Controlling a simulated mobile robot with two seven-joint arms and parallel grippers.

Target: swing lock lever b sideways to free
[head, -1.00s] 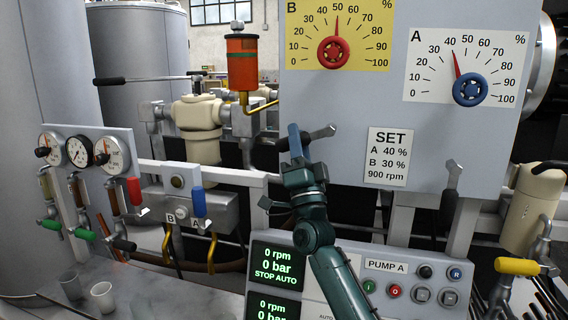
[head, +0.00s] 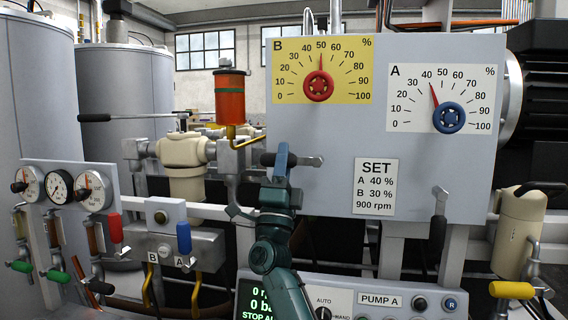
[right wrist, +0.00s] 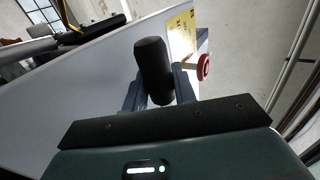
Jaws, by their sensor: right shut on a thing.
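Lock lever b (head: 312,161) is on the left part of the grey panel, below the yellow B scale. It lies sideways, about level, with its black handle to the left and its metal end to the right. My right gripper (head: 279,162) is shut on the black handle. In the right wrist view the black handle (right wrist: 153,70) stands between the two fingers. The fingers hide part of the lever in the head view. The other lock lever (head: 439,213), below the A scale, hangs straight down. My left gripper is not in view.
The panel (head: 300,200) carries a red knob (head: 319,86) and a blue knob (head: 449,117) above the levers. The PUMP A console (head: 380,299) is below. An orange cylinder (head: 230,98) and valve body (head: 187,165) stand left of the panel.

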